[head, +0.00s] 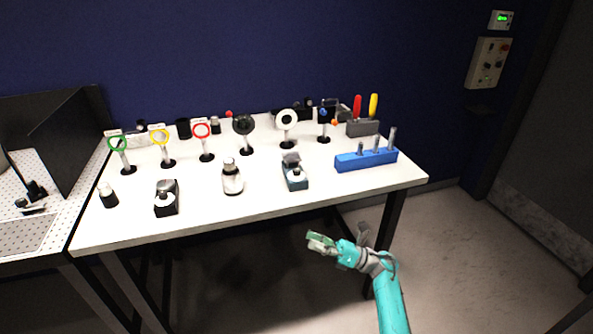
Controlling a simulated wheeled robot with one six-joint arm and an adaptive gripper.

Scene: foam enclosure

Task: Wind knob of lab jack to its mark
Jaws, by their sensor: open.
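I cannot tell for sure which item is the lab jack. A small blue-grey device (295,176) with a tilted dark top and a white round part stands on the white table, right of centre near the front. A black device with a white top (166,198) stands further left. No knob or mark can be made out at this size. My gripper (318,243) is open and empty, in front of the table's front edge, below and to the right of the blue-grey device. It touches nothing on the table.
The white table (130,228) holds a row of ring-topped posts, a white round device (232,178), a small cylinder (107,195) and a blue block with metal pegs (366,160). A grey block (363,128) is at the back right. The front strip is clear.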

